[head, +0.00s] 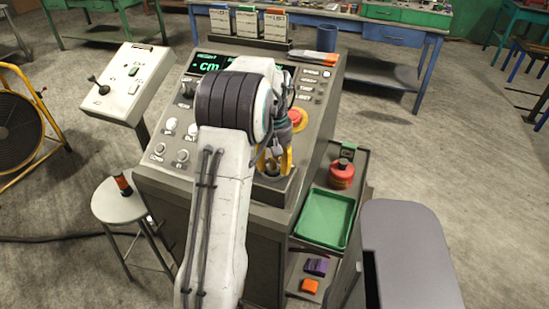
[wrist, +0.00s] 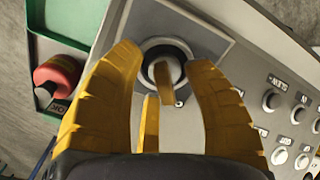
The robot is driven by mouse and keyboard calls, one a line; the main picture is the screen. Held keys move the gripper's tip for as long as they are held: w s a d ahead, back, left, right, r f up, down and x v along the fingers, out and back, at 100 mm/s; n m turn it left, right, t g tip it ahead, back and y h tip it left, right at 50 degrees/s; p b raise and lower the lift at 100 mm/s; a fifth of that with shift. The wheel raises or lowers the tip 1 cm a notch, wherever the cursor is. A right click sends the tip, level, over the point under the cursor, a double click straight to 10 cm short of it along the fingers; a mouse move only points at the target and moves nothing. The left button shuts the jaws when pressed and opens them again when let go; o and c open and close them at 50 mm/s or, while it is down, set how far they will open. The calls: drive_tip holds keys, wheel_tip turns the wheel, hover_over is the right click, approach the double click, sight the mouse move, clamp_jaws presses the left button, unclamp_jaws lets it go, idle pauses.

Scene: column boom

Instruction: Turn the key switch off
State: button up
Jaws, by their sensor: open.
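The key switch (wrist: 167,70) shows in the wrist view as a dark round collar on a pale plate, with a tan key grip standing up from its middle. A small mark, too small to read, is just below it. My gripper (wrist: 163,60) is open, its two yellow fingers on either side of the key grip, with a visible gap to each. I cannot tell whether the fingertips are level with the key. A narrow yellow piece lies below the key between the fingers. In the head view my gripper (head: 274,161) is over the right part of the console and hides the key.
The console (head: 165,163) has several knobs and buttons, a green display (head: 210,66) and a red button (head: 295,117) close behind my gripper. A green tray (head: 325,218) and a red round object (head: 341,173) are on the side shelf. A stool (head: 118,208) stands left.

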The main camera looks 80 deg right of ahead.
wheel_tip(320, 180, up, 12)
idle(0.6)
idle(0.8)
